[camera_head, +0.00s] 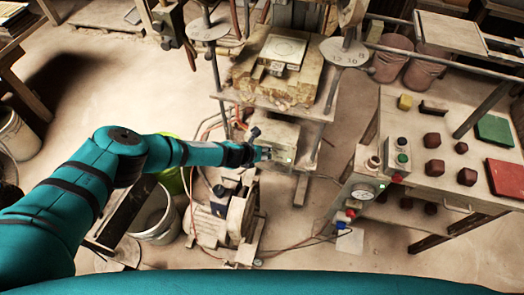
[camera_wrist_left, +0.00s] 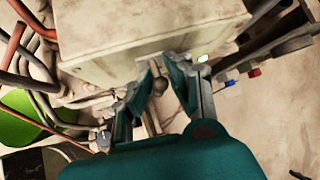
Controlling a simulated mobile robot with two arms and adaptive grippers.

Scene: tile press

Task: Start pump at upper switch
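My left gripper (camera_head: 266,153) is at the front of this box. My right gripper is not in view.
A motor-like unit (camera_head: 238,214) with hoses stands below my left gripper. A white bucket (camera_head: 155,215) stands left of it.

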